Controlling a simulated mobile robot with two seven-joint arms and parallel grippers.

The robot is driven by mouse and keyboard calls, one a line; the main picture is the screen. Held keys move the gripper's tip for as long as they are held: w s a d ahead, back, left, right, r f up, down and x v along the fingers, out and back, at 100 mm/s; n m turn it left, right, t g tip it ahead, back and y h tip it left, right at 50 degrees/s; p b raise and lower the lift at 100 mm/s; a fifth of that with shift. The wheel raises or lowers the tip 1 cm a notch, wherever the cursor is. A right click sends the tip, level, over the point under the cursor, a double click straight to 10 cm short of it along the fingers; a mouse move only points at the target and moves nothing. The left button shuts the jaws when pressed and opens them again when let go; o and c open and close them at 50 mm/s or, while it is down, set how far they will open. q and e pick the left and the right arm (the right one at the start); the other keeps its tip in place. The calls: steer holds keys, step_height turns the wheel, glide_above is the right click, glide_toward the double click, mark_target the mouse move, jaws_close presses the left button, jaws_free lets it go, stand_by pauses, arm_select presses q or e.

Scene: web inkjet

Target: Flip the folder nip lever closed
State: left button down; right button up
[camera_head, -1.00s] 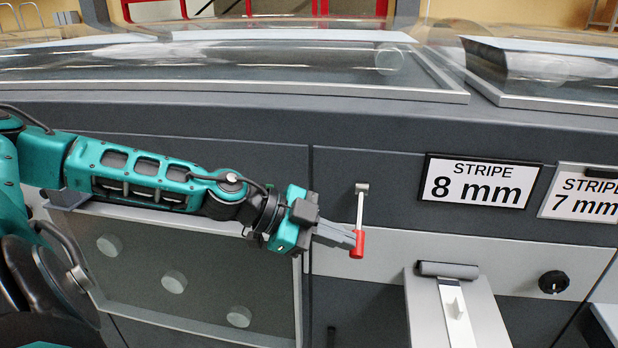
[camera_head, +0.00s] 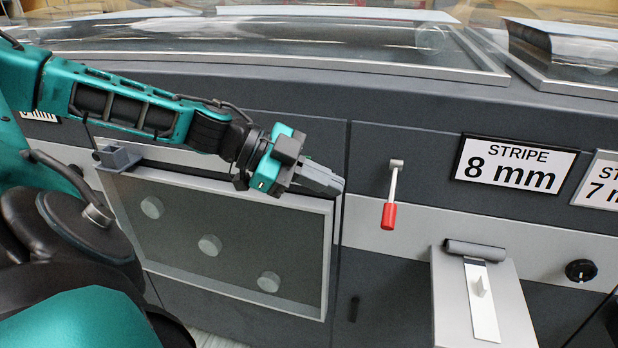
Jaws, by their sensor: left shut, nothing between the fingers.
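The nip lever (camera_head: 392,196) is a thin metal arm with a red grip at its lower end, mounted on the dark machine front. It hangs down almost straight from its pivot. My left gripper (camera_head: 341,187) is shut and empty, to the left of the lever and apart from it. Its fingertips point right, at about the height of the lever's middle. My right gripper is not in view.
A sign reading "STRIPE 8 mm" (camera_head: 514,166) is right of the lever. Below it, a light tray (camera_head: 512,300) with a grey roller juts out near a black knob (camera_head: 581,271). A framed window panel (camera_head: 230,292) with round discs lies below my left arm.

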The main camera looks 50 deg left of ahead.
arm_select(q)
steer(key=shift+v, duration=1.4)
steer(key=shift+d, duration=0.1)
steer(key=w+d+f+n+t+h, duration=0.1)
steer(key=w+d+f, duration=0.2)
steer(key=d+f, duration=0.55)
steer(key=w+d+f+n+t+h, duration=0.1)
steer(key=w+d+f+t, duration=0.1)
steer(key=d+f, duration=0.6)
steer(key=s+f+n+y, duration=0.4)
steer(key=s+f+n, duration=0.1)
steer(key=f, duration=0.4)
steer(key=s+f+n+g+y, duration=0.1)
steer(key=s+f+n+y, duration=0.4)
steer(key=f, duration=0.4)
steer(key=shift+d, duration=0.5)
